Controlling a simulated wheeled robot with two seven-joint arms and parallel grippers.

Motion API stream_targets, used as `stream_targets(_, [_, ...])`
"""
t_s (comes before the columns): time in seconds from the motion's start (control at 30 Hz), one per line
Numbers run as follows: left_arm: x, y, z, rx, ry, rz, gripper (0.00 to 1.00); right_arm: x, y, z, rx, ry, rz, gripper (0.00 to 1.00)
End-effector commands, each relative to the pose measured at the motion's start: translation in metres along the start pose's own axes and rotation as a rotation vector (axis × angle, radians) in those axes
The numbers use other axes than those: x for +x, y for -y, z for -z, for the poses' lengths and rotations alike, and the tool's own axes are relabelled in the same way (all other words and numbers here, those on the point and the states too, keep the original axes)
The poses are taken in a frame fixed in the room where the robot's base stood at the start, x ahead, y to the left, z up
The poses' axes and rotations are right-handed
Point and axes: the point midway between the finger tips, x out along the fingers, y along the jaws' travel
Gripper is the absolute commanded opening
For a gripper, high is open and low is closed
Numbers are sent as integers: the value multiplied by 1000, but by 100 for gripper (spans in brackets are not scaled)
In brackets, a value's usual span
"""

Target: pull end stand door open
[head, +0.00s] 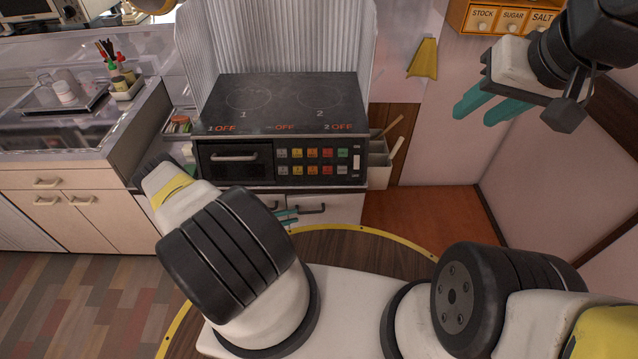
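A white cabinet (345,207) with dark bar handles stands under the black cooktop unit; I take it for the end stand, though no label shows this. Its right handle (311,208) is in clear view, and its front looks closed. My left arm hides the cabinet's left part. My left gripper (288,217) shows only its teal fingertips, in front of the cabinet just left of the right handle. The tips look slightly apart, and I see nothing between them. Whether they touch the cabinet is unclear. My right gripper (491,108) is open and empty, raised at upper right.
The cooktop unit (280,103) has an oven handle and coloured buttons. A counter with drawers (60,205) stands at left. A holder with utensils (379,165) is right of the cooktop. A spice shelf (468,17) hangs at upper right. Wooden floor (430,215) lies open right of the cabinet.

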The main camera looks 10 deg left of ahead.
Motion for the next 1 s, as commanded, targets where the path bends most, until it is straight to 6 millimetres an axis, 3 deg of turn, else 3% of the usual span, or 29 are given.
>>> stream_targets(0.17, [12, 0, -2, 0, 5, 0, 21, 0, 0, 0, 0, 0, 0, 36])
stream_targets(0.6, [74, 0, -1, -1, 3, 0, 21, 0, 0, 0, 0, 0, 0, 36])
stream_targets(0.97, [80, 0, -1, 0, 2, 0, 21, 0, 0, 0, 0, 0, 0, 36])
stream_targets(1.0, [80, 0, -1, 0, 2, 0, 13, 0, 0, 0, 0, 0, 0, 36])
